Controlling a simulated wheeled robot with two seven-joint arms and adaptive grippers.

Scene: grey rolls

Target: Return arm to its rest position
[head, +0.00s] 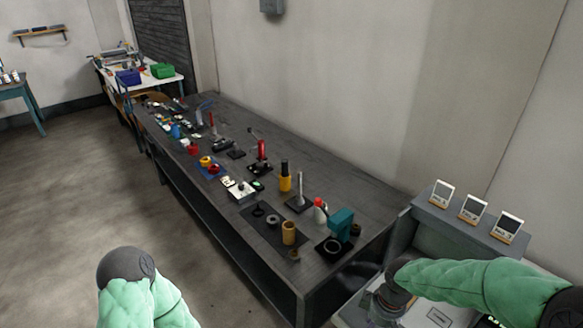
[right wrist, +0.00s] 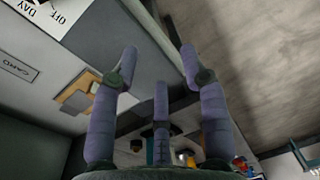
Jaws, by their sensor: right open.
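My right arm comes in from the right edge of the head view, over the grey unit in the lower right corner. My right gripper (head: 383,308) hangs down at its end, partly hidden by the wrist. In the right wrist view its purple-grey fingers (right wrist: 159,66) are spread apart with nothing between them, so it is open and empty. Of my left arm only a green padded link and a dark round joint show at the bottom of the head view; its gripper is out of frame.
A long dark workbench (head: 345,190) carries several small tools, including a teal device (head: 341,222) and a yellow cylinder (head: 285,183). A grey unit (head: 437,208) with three small displays stands close to my right arm. The floor (head: 60,190) at left is clear.

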